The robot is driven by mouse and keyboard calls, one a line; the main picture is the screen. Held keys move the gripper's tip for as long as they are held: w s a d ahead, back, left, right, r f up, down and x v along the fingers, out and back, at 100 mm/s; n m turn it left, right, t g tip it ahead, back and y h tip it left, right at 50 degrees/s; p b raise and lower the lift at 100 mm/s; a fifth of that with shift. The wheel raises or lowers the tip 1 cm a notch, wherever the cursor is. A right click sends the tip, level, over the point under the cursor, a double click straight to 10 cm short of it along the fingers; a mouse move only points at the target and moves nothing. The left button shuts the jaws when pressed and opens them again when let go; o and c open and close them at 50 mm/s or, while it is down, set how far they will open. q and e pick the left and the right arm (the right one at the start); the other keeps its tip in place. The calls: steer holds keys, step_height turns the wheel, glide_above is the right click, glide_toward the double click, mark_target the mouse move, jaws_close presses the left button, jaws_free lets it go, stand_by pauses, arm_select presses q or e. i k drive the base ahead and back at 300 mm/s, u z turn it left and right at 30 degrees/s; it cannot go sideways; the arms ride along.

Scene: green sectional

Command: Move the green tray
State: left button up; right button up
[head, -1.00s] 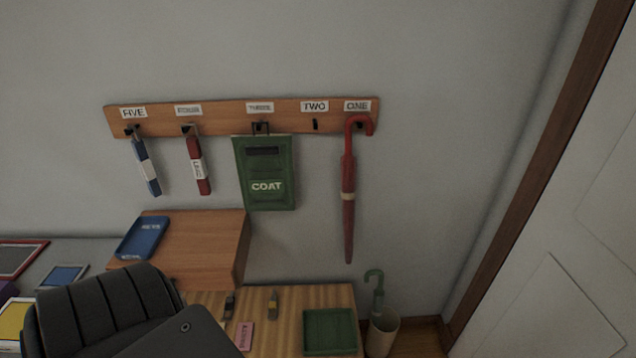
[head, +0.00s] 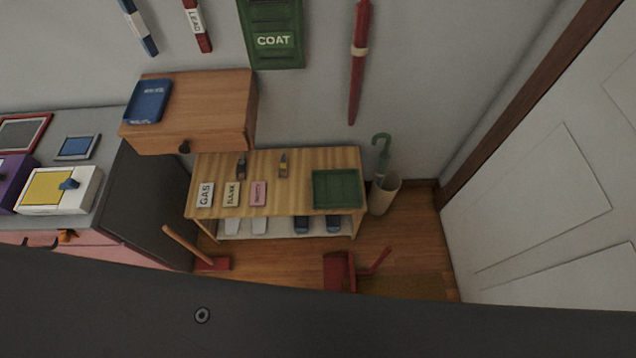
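The green tray (head: 337,188) lies on the right end of the top of a low wooden bench (head: 273,205) against the wall. It looks empty. Neither gripper shows in the head view. A large dark part of my own body crosses the bottom of the view and hides the floor close to me.
On the bench are GAS (head: 205,195) and pink (head: 258,194) cards and small items; shoes (head: 302,225) sit below. An umbrella stand (head: 384,195) is right of it, a drawer box (head: 190,112) above. A red dustpan (head: 340,271) and brush (head: 212,263) lie on the floor.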

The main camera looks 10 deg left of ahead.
mark_target(331, 188)
steer(key=z, duration=2.1)
steer(key=k, duration=1.4)
steer(key=u, duration=2.4)
